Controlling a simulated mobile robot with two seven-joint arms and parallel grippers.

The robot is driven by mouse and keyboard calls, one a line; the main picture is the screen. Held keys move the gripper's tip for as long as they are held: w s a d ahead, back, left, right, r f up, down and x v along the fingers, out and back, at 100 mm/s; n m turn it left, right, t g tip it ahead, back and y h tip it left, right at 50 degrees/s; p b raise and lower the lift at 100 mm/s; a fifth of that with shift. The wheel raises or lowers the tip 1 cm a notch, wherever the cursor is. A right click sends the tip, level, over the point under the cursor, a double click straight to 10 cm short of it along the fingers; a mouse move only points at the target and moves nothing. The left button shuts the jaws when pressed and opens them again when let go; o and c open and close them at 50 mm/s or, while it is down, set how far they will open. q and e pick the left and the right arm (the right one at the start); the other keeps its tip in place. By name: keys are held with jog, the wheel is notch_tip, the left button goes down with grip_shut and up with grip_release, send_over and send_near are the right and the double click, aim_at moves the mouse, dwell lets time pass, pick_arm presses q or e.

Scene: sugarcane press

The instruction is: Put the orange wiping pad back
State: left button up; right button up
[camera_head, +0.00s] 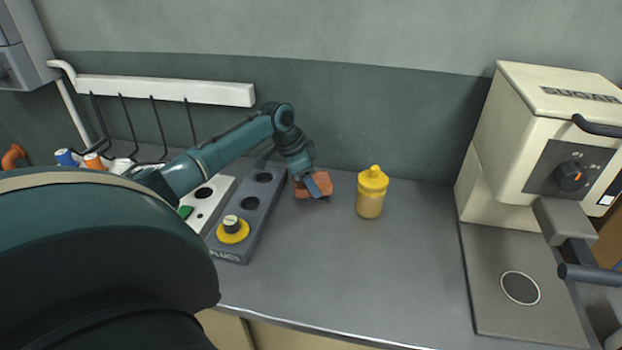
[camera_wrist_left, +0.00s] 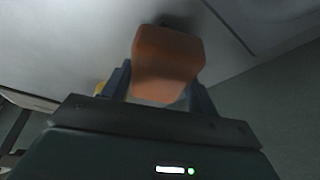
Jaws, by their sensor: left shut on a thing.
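The orange wiping pad (camera_head: 314,185) is a small block at the back of the grey counter, left of the yellow bottle. My left gripper (camera_head: 318,184) is shut on it, with a finger across its front. In the left wrist view the pad (camera_wrist_left: 167,62) sits between the two fingers of my left gripper (camera_wrist_left: 162,85), close to a grey surface. I cannot tell whether the pad touches the counter. My right gripper is not in view.
A yellow-capped bottle (camera_head: 371,192) stands just right of the pad. A dark grey holder (camera_head: 240,240) with round holes and a yellow-ringed plug lies to the left. The sugarcane press (camera_head: 545,150) stands at the right. The counter's front middle (camera_head: 350,285) is clear.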

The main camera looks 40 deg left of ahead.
pick_arm(q)
jog(key=o, duration=0.9)
jog(key=shift+f, duration=0.1)
jog(key=v, duration=1.2)
jog(key=shift+s, duration=0.1)
